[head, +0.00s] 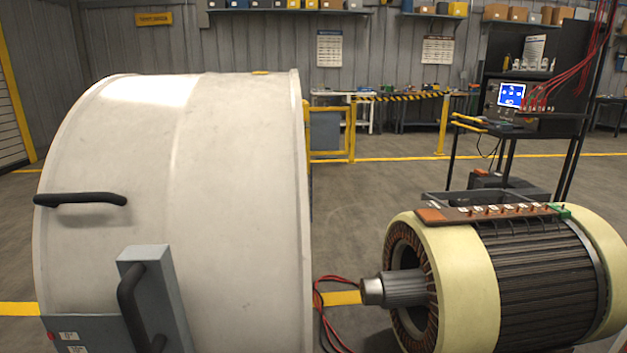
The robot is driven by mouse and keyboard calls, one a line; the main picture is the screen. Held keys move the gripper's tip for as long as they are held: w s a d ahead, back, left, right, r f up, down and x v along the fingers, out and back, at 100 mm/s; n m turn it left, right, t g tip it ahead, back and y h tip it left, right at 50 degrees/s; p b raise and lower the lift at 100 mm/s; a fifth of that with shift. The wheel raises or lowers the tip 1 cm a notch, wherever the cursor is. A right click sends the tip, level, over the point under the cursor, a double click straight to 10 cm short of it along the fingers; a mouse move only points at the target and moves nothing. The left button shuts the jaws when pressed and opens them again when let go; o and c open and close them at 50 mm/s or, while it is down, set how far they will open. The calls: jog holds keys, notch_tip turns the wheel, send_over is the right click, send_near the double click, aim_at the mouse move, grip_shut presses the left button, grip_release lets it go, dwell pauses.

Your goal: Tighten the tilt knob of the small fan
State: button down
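I see no small fan and no tilt knob in the head view. My gripper is not in view either, so its state and what it may hold do not show.
A large white cylindrical housing (235,200) with black handles fills the left. A motor-like rotor unit (540,280) with a steel shaft (400,290) stands at right. Red cables (325,305) lie between them. Behind are a test bench (520,120), yellow rails (330,130) and open floor (370,215).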

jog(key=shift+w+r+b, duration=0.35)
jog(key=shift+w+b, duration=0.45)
jog(key=shift+b, duration=2.05)
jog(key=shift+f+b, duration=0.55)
jog(key=shift+b, duration=0.3)
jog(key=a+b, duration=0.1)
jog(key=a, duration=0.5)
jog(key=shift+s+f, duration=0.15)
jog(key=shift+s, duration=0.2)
